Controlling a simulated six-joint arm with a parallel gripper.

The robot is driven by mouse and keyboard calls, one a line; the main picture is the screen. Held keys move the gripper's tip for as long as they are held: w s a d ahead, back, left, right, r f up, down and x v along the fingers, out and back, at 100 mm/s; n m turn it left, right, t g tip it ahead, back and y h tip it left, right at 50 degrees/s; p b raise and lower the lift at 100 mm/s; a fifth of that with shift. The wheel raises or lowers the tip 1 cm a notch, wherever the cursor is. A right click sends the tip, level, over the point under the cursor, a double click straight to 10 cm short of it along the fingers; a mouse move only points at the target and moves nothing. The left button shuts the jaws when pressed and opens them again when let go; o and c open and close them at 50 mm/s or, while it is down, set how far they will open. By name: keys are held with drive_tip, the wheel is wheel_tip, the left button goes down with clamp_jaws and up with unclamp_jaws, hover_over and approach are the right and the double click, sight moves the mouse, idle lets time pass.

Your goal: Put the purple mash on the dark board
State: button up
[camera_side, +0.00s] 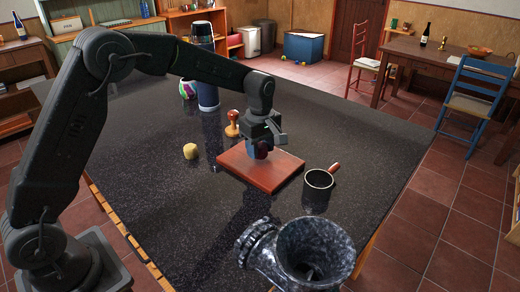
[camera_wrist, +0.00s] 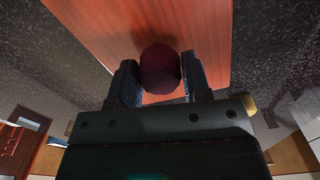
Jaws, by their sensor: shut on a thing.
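The purple mash is a dark maroon-purple rounded lump (camera_wrist: 160,68) between the two fingers of my gripper (camera_wrist: 160,85) in the wrist view. My gripper (camera_side: 262,148) is shut on it. In the side view the lump (camera_side: 260,152) shows only partly between the fingers, over the board. The board is a reddish-brown rectangular slab (camera_side: 270,180) lying flat on the black speckled counter; it also shows under the lump in the wrist view (camera_wrist: 205,40). Whether the lump touches the board I cannot tell.
A dark stone mortar (camera_side: 305,255) is in front.

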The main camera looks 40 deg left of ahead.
sight(260, 151)
drive_tip(key=shift+f, duration=0.45)
drive_tip(key=o, duration=0.7)
drive_tip(key=shift+f, duration=0.15)
drive_tip(key=shift+o, duration=0.2)
wheel_tip(260, 151, up, 12)
drive_tip(key=shift+r, duration=0.25)
drive_tip(key=s+r+m+t, duration=0.2)
drive_tip(key=s+r+m, duration=0.3)
drive_tip(key=s, duration=0.3)
drive_tip(key=s+f+m+t, duration=0.1)
drive_tip(key=s+m, duration=0.4)
drive_tip(key=s, duration=0.6)
drive_tip(key=s+f+m+t, duration=0.2)
drive_tip(key=s+m, duration=0.4)
drive_tip(key=s, duration=0.4)
drive_tip(key=shift+s+a+t, duration=0.2)
drive_tip(key=shift+s+t, duration=0.1)
drive_tip(key=shift+s, duration=0.1)
